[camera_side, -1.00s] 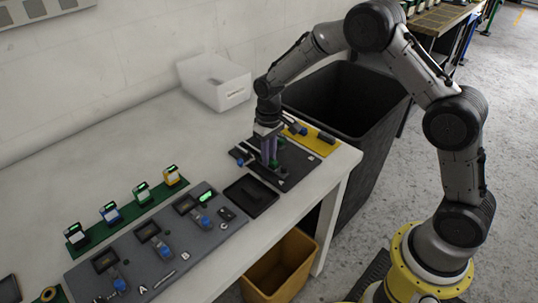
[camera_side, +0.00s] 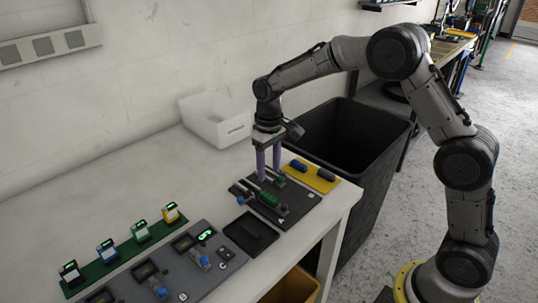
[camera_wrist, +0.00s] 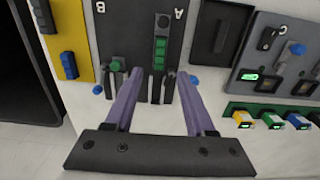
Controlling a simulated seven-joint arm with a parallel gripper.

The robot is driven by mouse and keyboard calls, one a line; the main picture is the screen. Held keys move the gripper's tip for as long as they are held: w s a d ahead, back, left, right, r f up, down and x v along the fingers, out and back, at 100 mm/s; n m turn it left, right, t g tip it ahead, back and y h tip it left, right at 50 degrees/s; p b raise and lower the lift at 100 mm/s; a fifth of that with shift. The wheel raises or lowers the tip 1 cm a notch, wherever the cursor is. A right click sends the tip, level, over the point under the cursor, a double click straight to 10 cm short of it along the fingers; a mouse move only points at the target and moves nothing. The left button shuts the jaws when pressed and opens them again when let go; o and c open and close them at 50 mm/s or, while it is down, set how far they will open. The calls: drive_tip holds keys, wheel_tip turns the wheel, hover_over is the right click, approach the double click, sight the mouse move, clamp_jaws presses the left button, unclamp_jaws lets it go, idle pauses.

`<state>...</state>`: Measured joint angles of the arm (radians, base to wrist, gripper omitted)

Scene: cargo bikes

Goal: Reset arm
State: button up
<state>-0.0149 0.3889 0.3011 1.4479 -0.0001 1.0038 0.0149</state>
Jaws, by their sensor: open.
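My gripper (camera_side: 269,170) is open and points down just above a dark fixture plate (camera_side: 296,205) near the right end of the white bench. In the wrist view its two purple fingers (camera_wrist: 160,82) are spread, with nothing between the tips. A green and dark piece (camera_wrist: 159,57) lies in the slot marked A on the plate; it also shows in the side view (camera_side: 268,198). The slot marked B holds a smaller green round part (camera_wrist: 116,63), with blue-knobbed clamps beside the slots.
A yellow pad (camera_side: 325,184) with blue and dark blocks borders the plate. A black tray (camera_side: 249,232) and a grey panel (camera_side: 222,252) lie to the left. A white bin (camera_side: 214,124) stands behind; a big black bin (camera_side: 350,130) stands beyond the bench end.

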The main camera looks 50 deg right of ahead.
drive_tip(key=s+r+t, duration=0.2)
drive_tip(key=s+r, duration=0.2)
drive_tip(key=r, duration=1.1)
drive_tip(key=s+r+t, duration=0.2)
drive_tip(key=s+r, duration=0.3)
drive_tip(key=s, duration=0.5)
drive_tip(key=s+f, duration=0.3)
drive_tip(key=s, duration=0.5)
drive_tip(key=s+f+t, duration=0.1)
drive_tip(key=s+f, duration=0.3)
drive_tip(key=s, duration=0.4)
drive_tip(key=shift+s+d+t, duration=0.3)
drive_tip(key=shift+d, duration=0.05)
